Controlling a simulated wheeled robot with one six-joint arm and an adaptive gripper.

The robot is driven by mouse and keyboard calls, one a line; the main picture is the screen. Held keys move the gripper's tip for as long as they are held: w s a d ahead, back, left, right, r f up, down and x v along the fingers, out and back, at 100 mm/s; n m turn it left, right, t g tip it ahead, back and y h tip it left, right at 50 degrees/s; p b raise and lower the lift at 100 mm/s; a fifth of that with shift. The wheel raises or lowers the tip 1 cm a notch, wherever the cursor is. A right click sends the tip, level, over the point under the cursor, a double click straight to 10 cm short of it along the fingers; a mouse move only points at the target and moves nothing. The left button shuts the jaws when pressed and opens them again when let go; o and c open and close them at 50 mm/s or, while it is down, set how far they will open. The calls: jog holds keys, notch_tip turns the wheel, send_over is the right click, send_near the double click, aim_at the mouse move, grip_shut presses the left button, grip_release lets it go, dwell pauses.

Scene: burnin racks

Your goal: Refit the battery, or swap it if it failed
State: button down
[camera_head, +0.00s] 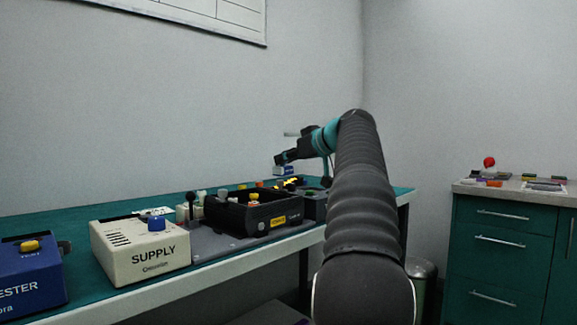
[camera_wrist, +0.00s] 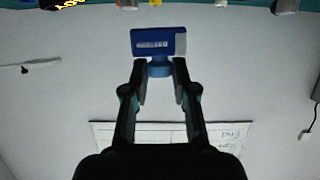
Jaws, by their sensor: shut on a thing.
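A blue battery (camera_wrist: 158,41) with a pale end and a small label is in the wrist view, with a round blue knob (camera_wrist: 160,69) on its near side. My gripper (camera_wrist: 160,75) is shut on this knob. In the head view my gripper (camera_head: 281,160) holds the battery (camera_head: 285,170) in the air above the far right part of the bench. A black open-topped rack unit (camera_head: 232,218) with a yellow label sits on the bench, left of and nearer than the battery. Its inside is mostly hidden.
A cream SUPPLY box (camera_head: 140,249) with a blue knob and a blue TESTER box (camera_head: 32,278) stand at the bench's near left. A green cabinet (camera_head: 500,245) with small coloured items on top stands at right, beside a bin (camera_head: 421,270). My arm hides part of the bench end.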

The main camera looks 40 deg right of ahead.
jog(key=shift+w+a+f, duration=0.1)
jog(key=shift+a+f, duration=0.05)
jog(key=shift+a, duration=0.4)
jog(key=shift+w+a+f, duration=0.1)
jog(key=shift+a+f, duration=0.05)
jog(key=shift+a, duration=0.4)
jog(key=shift+f+b, duration=4.15)
jog(key=shift+f, duration=0.25)
jog(key=shift+s+f, duration=0.1)
jog(key=shift+f, duration=0.4)
jog(key=c, duration=0.8)
grip_release()
jog(key=shift+c, duration=0.2)
jog(key=shift+r+p, duration=1.95)
jog(key=shift+r, duration=0.55)
